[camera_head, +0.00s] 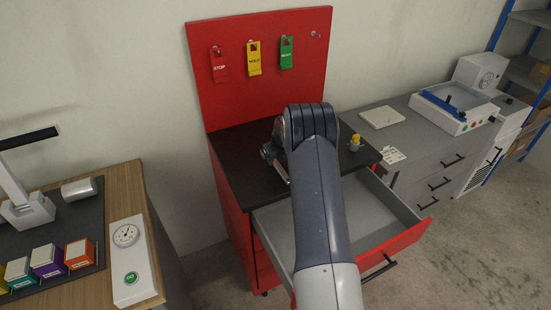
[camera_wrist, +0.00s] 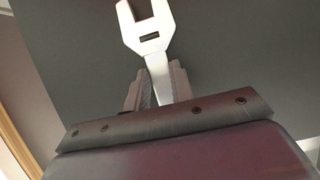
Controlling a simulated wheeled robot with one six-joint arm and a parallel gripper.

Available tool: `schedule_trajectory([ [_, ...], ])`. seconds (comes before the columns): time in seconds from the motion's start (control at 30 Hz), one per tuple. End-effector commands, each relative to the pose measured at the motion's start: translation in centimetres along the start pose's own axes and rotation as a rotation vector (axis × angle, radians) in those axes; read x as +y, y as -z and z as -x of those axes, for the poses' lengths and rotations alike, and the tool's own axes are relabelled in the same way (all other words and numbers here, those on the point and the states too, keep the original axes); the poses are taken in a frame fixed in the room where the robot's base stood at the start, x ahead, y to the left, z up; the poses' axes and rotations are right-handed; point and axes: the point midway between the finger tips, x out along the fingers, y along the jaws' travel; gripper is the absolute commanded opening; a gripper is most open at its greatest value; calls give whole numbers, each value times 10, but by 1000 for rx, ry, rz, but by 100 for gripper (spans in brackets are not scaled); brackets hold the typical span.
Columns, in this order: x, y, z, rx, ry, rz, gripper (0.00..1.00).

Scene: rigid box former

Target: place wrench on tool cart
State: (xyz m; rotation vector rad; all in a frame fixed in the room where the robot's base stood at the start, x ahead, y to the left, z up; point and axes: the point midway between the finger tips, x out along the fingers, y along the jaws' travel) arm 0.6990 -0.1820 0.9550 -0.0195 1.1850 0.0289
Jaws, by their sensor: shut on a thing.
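The wrench (camera_wrist: 150,38) is a pale metal open-ended wrench. In the wrist view its jaw end points up the picture, and its shank runs down between the fingers of my gripper (camera_wrist: 158,84). My gripper is shut on the shank. The tool cart (camera_head: 235,150) is red with a black top and a red back panel. In the head view my arm hides most of my gripper, which is over the black top; a thin light piece below it may be the wrench. I cannot tell whether the wrench touches the dark surface behind it.
The cart's grey-lined drawer (camera_head: 390,205) stands open. A yellow-topped small item (camera_head: 355,143) sits on the cart top's right side. Red, yellow and green tags (camera_head: 254,58) hang on the panel. A grey cabinet (camera_head: 425,150) is at right, a wooden bench (camera_head: 145,200) at left.

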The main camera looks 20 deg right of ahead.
Motion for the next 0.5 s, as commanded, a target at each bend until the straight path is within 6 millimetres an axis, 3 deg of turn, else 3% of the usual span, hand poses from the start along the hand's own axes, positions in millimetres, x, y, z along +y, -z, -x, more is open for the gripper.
schedule_trajectory([
  [0.13, 0, 1, -4, -1, 0, 0, 0],
  [0.17, 0, 1, -2, 0, 0, 0, 25],
  [0.4, 0, 1, -2, 1, 0, 0, 44],
  [0.5, 0, 1, -2, 0, 0, 0, 44],
])
